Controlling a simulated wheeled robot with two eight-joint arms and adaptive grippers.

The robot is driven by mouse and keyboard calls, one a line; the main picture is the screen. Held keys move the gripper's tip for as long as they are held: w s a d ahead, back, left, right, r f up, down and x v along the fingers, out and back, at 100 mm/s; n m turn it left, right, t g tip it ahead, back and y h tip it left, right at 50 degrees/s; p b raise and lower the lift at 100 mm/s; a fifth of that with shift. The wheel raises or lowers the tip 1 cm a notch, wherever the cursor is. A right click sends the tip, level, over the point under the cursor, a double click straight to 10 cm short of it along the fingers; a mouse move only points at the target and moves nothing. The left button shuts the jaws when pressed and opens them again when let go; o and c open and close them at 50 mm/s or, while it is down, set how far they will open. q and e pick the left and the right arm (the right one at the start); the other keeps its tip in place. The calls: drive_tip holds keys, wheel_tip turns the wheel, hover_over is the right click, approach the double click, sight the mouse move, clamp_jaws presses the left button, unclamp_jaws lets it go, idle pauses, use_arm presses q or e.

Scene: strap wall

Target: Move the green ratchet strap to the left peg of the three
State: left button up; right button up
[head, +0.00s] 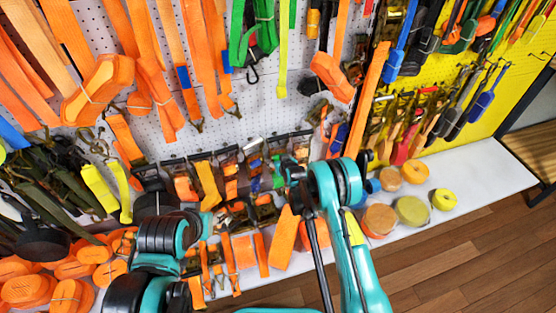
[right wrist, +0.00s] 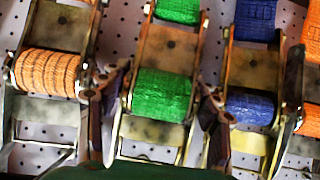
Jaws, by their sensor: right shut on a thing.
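The green ratchet strap (right wrist: 160,95) has a bright green webbing roll in a metal ratchet frame and hangs upright in the middle of the right wrist view. My right gripper (right wrist: 158,108) has a dark finger on each side of it and is shut on it. In the head view the right gripper (head: 288,172) is small and dark at the strap rack, and the green strap (head: 277,174) shows partly beside it. An orange strap (right wrist: 47,72) hangs to its left and a blue strap (right wrist: 250,107) to its right. The pegs are hidden. My left gripper's fingers cannot be made out.
The white pegboard (head: 268,105) carries many orange straps above and beside the rack. A white shelf (head: 478,170) holds several strap rolls at the right. Orange coils lie at the lower left. Neighbouring ratchets stand close on both sides of my right fingers.

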drive_tip(key=o, duration=2)
drive_tip(key=shift+r, duration=0.1)
drive_tip(key=shift+c, duration=0.2)
drive_tip(key=shift+s, duration=0.1)
drive_tip(key=v, duration=1.1)
drive_tip(key=shift+s+r, duration=0.15)
drive_tip(key=shift+s, duration=0.25)
drive_tip(key=shift+d+r, duration=0.15)
